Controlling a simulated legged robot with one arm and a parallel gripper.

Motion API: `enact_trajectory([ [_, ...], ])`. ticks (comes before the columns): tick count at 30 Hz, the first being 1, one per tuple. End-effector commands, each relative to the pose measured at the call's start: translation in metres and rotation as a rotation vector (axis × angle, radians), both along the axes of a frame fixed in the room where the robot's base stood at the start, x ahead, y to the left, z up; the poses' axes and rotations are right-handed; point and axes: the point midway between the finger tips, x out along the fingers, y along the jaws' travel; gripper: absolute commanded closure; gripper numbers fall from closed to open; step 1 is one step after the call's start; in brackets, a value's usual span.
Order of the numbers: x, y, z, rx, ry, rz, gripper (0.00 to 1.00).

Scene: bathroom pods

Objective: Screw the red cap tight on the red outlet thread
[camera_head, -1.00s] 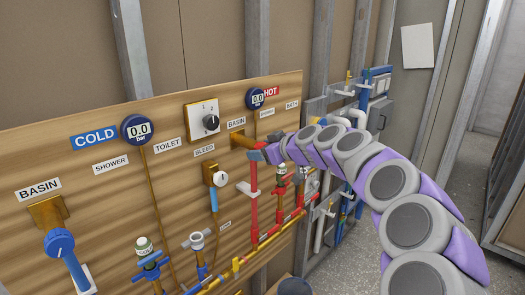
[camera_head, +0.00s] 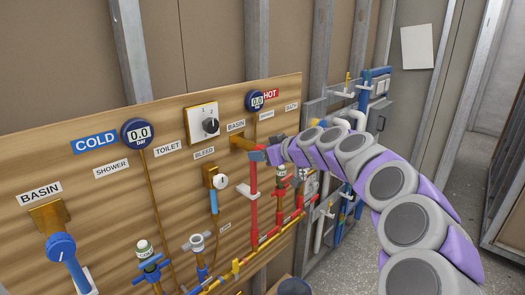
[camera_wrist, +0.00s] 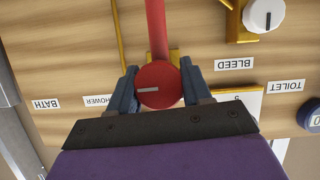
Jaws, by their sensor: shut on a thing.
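The red cap (camera_wrist: 158,86) is a round disc with a pale bar mark, seen face-on between my two blue-grey fingers in the wrist view. My gripper (camera_wrist: 159,80) is shut on it, one finger on each side. In the head view my gripper (camera_head: 272,154) is at the top of the red riser pipe (camera_head: 254,195), beside the brass outlet below the BASIN label. The red pipe also runs up behind the cap in the wrist view (camera_wrist: 156,30). The red outlet thread is hidden behind the cap and fingers, so I cannot tell how far the cap is seated.
Red valves (camera_head: 281,182) stand just below my arm. Open floor (camera_head: 430,190) lies to the right.

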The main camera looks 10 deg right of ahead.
Motion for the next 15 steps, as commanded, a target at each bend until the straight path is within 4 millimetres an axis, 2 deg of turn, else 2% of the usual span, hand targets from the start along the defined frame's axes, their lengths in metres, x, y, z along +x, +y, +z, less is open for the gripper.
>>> enact_trajectory([
  [15,0.0001,0.0006,-0.0012,0.158,0.119,0.001,0.98],
])
